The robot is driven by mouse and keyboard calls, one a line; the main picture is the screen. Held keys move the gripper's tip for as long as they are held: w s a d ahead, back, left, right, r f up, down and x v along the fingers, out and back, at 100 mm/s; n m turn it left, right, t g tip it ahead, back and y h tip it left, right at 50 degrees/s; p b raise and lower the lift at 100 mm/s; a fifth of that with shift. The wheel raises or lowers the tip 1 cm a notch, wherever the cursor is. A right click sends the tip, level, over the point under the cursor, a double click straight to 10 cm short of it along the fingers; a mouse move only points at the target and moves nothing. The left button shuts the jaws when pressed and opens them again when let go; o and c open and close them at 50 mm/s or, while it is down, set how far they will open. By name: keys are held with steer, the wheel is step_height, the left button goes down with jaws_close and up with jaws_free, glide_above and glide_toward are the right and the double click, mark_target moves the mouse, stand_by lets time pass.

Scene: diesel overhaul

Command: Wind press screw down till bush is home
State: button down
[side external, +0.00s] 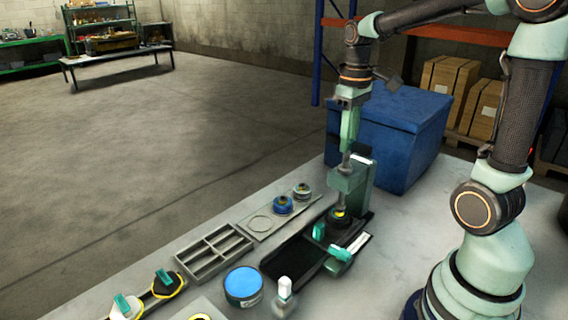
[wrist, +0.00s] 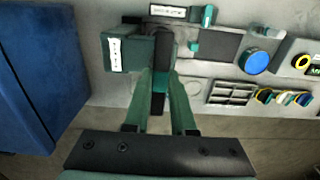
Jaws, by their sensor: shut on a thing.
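The green press (side external: 352,182) stands on the bench, its upright block at the back and a dark base in front. My gripper (side external: 346,148) is above it, pointing down, with its fingers closed at the top of the press screw (side external: 343,170). In the wrist view my gripper (wrist: 160,72) has both fingers meeting at the press head (wrist: 128,50), with a teal piece between them; the grip itself is partly hidden. A yellow-marked round part (side external: 340,212), perhaps the bush, sits low under the screw. How deep it sits cannot be told.
A large blue box (side external: 395,130) stands close behind the press. In front lie a grey divided tray (side external: 214,252), a plate (side external: 262,222) with round parts, a blue tin (side external: 243,283), a small bottle (side external: 284,292) and a teal-handled tool (side external: 340,253).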

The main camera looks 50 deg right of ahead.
steer(key=m, duration=0.3)
steer(key=shift+m, duration=0.3)
steer(key=shift+f+m, duration=0.1)
steer(key=shift+m, duration=0.9)
steer(key=m, duration=0.2)
steer(key=shift+m, duration=0.3)
steer(key=m, duration=0.3)
steer(key=shift+f, duration=0.1)
